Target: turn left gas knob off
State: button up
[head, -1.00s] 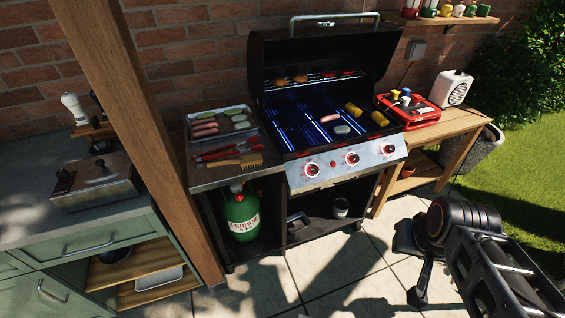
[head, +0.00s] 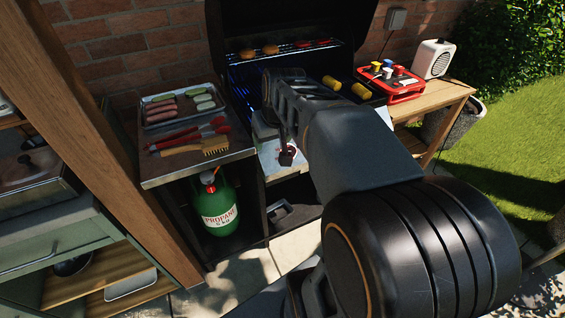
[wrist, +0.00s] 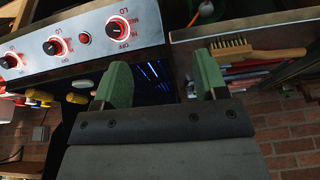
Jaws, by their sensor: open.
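The left gas knob (wrist: 115,27) is a dark round knob with a glowing red ring on the silver grill panel. In the wrist view, which is turned upside down, it is the knob nearest the side shelf. It also shows in the head view (head: 287,155) below my wrist. Its pointer setting is too small to read. My gripper (wrist: 163,79) has two green fingers, spread apart with nothing between them. The fingertips are hard to make out in the head view.
The grill's side shelf (head: 155,177) holds a food tray (head: 150,117), red tongs and a brush (head: 190,149). A red button (wrist: 84,38) and the middle knob (wrist: 55,45) are beside the left knob. A green propane tank (head: 213,205) stands below. Blue light shows in the grill.

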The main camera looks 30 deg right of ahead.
jog(key=m+b, duration=0.1)
jog(key=b, duration=0.5)
send_near(292, 150)
jog(key=shift+t, duration=0.3)
jog(key=x, duration=0.4)
jog(key=b+x, duration=0.1)
jog(key=x, duration=0.4)
jog(key=shift+s+a+f, duration=0.1)
jog(key=shift+a+f, duration=0.05)
jog(key=shift+f, duration=0.25)
jog(key=c, duration=0.9)
